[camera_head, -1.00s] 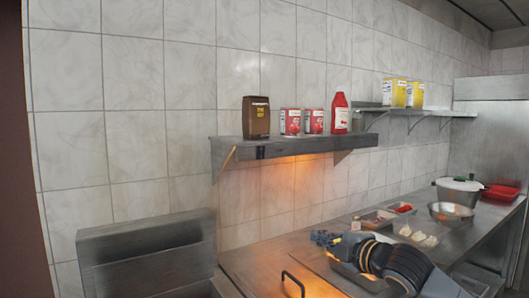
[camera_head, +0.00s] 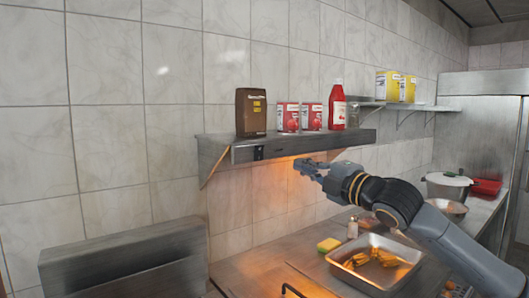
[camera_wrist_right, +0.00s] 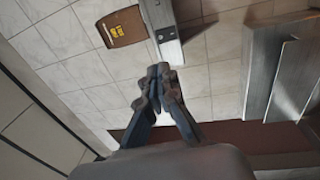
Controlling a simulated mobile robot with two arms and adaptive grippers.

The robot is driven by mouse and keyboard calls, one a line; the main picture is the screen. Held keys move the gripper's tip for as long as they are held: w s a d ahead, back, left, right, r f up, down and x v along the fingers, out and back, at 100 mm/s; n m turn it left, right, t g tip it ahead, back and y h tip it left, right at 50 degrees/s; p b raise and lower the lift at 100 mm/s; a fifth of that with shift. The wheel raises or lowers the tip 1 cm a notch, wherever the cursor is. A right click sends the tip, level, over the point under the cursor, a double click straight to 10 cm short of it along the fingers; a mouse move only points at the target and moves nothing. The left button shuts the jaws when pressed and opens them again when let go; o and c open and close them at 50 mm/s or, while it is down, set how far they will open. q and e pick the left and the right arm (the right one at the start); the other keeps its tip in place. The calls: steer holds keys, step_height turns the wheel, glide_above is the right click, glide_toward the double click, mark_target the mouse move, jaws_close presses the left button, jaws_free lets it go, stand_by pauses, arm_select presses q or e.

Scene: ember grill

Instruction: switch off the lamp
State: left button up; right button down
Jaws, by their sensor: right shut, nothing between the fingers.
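The lamp (camera_head: 290,156) is built under the wall shelf and casts an orange glow on the tiles and counter below. A small dark switch panel (camera_head: 258,153) sits on the shelf's front face near its left end; in the right wrist view it shows on the shelf edge (camera_wrist_right: 167,36). My right gripper (camera_head: 302,166) is raised just below the shelf front, to the right of the switch panel. Its fingers (camera_wrist_right: 158,72) are together and empty, apart from the panel in the wrist view. My left gripper is not in view.
Below are a metal tray of fries (camera_head: 335,262), a yellow sponge (camera_head: 328,245) and a small bottle (camera_head: 352,229). The wall left of the shelf is clear.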

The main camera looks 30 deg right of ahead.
steer(key=p, duration=1)
glide_toward(260, 148)
steer(key=w, duration=0.3)
steer(key=w+r, duration=0.1)
steer(key=w, duration=0.1)
steer(key=shift+w+a, duration=0.25)
steer(key=shift+w, duration=0.05)
arm_select(q)
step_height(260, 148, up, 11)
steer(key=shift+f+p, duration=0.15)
steer(key=shift+p, duration=0.2)
arm_select(e)
steer(key=shift+w+f, duration=0.2)
steer(key=shift+w, duration=0.5)
steer(key=shift+r, duration=0.1)
